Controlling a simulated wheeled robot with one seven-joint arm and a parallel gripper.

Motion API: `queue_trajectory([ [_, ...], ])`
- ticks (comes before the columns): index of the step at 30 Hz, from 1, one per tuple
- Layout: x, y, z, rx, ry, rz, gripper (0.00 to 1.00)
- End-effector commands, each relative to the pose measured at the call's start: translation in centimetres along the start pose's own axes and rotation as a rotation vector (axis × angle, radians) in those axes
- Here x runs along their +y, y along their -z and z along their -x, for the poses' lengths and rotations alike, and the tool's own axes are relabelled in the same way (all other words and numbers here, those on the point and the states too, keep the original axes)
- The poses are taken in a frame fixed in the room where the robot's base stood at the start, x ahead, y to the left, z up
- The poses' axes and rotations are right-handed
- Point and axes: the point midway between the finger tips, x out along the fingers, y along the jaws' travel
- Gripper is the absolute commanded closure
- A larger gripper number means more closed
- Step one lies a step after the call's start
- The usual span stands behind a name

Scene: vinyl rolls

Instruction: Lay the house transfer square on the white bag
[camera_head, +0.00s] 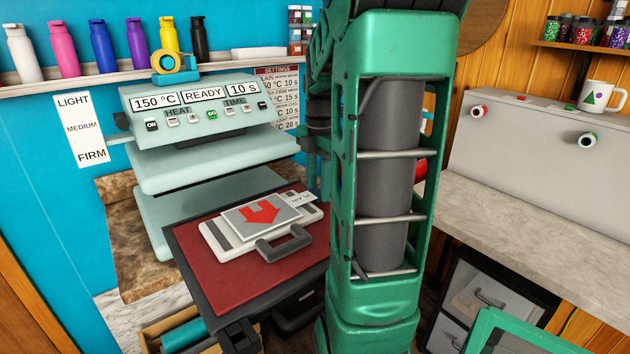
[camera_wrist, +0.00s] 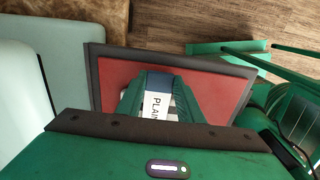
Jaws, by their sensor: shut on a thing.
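The house transfer square (camera_head: 242,217) is a pale grey sheet with a red house shape, pointing down in the head view. Its white PLAIN tab (camera_head: 303,199) sticks out to the right. The square is over the white bag (camera_head: 215,240); I cannot tell whether it touches or hovers just above. The bag lies flat on the red pad and has dark stripes and a dark grey handle. In the wrist view my gripper (camera_wrist: 158,98) is shut, with the PLAIN tab (camera_wrist: 154,106) between its green fingers. The gripper hides most of the bag there, and my arm hides the gripper in the head view.
The red pad (camera_head: 200,262) has a dark rim and lies in front of the open heat press (camera_head: 205,150), whose upper plate is raised. A box with a teal roll (camera_head: 185,335) stands below the pad. A pale counter (camera_head: 500,215) is at the right.

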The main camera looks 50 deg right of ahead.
Motion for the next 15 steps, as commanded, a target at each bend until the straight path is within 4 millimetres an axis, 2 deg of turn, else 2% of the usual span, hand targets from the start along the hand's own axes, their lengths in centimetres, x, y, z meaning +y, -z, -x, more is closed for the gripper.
queue_trajectory([
  [11,-0.02,-0.08,-0.27,0.0,0.0,-0.001,1.0],
  [12,-0.02,-0.08,-0.27,0.0,0.0,-0.001,0.6],
  [14,-0.03,-0.09,-0.26,0.0,0.0,-0.002,0.45],
  [15,-0.03,-0.09,-0.26,0.0,0.0,-0.002,0.45],
])
